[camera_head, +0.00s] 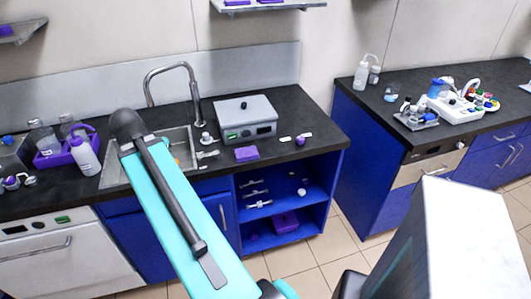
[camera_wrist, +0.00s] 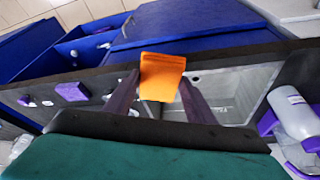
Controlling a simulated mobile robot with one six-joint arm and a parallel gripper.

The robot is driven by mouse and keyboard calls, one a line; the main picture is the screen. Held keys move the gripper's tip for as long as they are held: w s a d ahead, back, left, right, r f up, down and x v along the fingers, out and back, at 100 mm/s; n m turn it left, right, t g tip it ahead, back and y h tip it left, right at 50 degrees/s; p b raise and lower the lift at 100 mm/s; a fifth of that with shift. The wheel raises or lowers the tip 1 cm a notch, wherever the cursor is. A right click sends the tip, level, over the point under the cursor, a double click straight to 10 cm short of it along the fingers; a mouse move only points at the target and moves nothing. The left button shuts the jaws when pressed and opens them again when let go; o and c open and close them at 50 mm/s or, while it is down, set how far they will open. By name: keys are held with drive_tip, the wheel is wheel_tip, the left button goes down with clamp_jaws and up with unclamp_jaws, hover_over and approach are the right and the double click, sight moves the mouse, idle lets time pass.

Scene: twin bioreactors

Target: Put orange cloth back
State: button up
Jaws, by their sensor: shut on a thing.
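The orange cloth (camera_wrist: 161,77) is between the two dark fingers of my gripper (camera_wrist: 160,84) in the wrist view, and the gripper is shut on it. It looks like a small folded rectangle. Behind it the wrist view shows the sink (camera_wrist: 232,88) and the dark counter edge. In the head view only a small orange patch (camera_head: 178,160) shows beside my arm, over the sink (camera_head: 112,176). My gripper is hidden behind my arm there.
A purple cloth (camera_head: 247,153) lies on the counter in front of a grey device (camera_head: 246,118). The tap (camera_head: 190,92) rises behind the sink. A purple caddy (camera_head: 62,155) and a white bottle (camera_head: 86,157) stand left of it. Open blue shelves (camera_head: 284,190) are below.

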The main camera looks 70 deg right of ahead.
drive_tip(key=s+d+m+g, duration=0.1)
drive_tip(key=s+d+m, duration=0.3)
drive_tip(key=s, duration=0.6)
drive_tip(key=s+d+f+m+g+b, duration=0.1)
drive_tip(key=s+d+m, duration=0.4)
drive_tip(key=s, duration=0.5)
drive_tip(key=s+d+f+m+g+y+b, duration=0.1)
drive_tip(key=s+d+m+g, duration=0.1)
drive_tip(key=s+d+m, duration=0.3)
drive_tip(key=s+d, duration=0.3)
drive_tip(key=s, duration=0.2)
drive_tip(key=shift+f+g, duration=0.2)
drive_tip(key=shift+g, duration=0.2)
drive_tip(key=shift+d+r, duration=0.1)
drive_tip(key=shift+d, duration=0.15)
drive_tip(key=w+d+p, duration=0.1)
drive_tip(key=d+p, duration=0.2)
drive_tip(key=d, duration=0.2)
drive_tip(key=w+d+f+p, duration=0.1)
drive_tip(key=w+d+p, duration=0.1)
drive_tip(key=d+p, duration=0.1)
drive_tip(key=w+d+p, duration=0.2)
drive_tip(key=d+p, duration=0.1)
drive_tip(key=d, duration=0.3)
drive_tip(key=shift+w+d+f+p, duration=0.25)
drive_tip(key=shift+d+f+p, duration=0.05)
drive_tip(key=shift+d+f, duration=0.05)
drive_tip(key=shift+f, duration=0.15)
